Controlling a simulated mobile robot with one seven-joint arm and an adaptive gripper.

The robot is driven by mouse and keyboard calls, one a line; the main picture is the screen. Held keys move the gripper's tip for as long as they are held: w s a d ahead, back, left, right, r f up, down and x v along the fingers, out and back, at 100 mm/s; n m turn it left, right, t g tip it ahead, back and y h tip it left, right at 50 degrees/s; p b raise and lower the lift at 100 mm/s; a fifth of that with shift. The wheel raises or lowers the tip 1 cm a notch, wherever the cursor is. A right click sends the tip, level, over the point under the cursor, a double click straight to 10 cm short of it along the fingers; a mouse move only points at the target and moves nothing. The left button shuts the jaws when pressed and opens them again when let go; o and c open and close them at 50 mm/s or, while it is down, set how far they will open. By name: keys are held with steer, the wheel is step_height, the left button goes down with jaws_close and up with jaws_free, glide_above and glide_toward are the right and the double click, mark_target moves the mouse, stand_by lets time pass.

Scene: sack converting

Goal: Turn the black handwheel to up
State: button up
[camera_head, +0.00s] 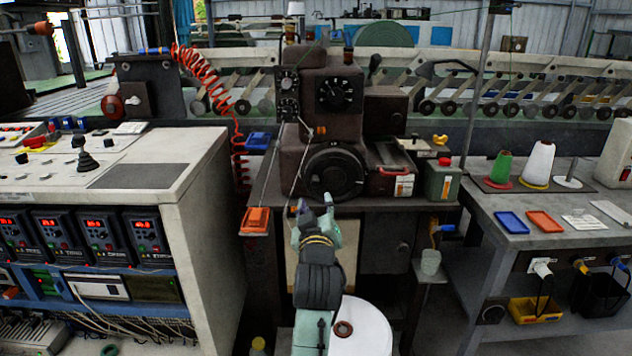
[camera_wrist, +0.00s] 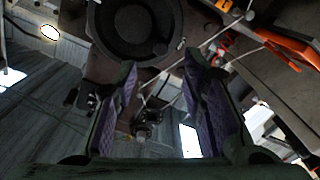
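The black handwheel (camera_head: 335,174) is a large round black wheel on the front of the dark brown machine, low on its face. In the wrist view the round black wheel (camera_wrist: 135,25) fills the top middle, cut off by the upper edge. My gripper (camera_head: 315,205) is just below and in front of the wheel in the head view. Its two fingers stand apart with nothing between them, as the wrist view (camera_wrist: 161,65) shows. Contact with the wheel cannot be seen. A marking for the wheel's position cannot be made out.
A smaller black dial (camera_head: 339,93) and gauges sit higher on the machine. A red-handled box (camera_head: 395,183) and green canister (camera_head: 443,180) stand to the right. A control cabinet (camera_head: 190,215) stands left, a bench (camera_head: 530,236) right.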

mark_target(315, 185)
steer(key=w+p, duration=0.2)
steer(key=w, duration=0.8)
steer(key=shift+a+r, duration=0.1)
steer(key=shift+s, duration=0.1)
steer(key=shift+c, duration=0.5)
jaws_close()
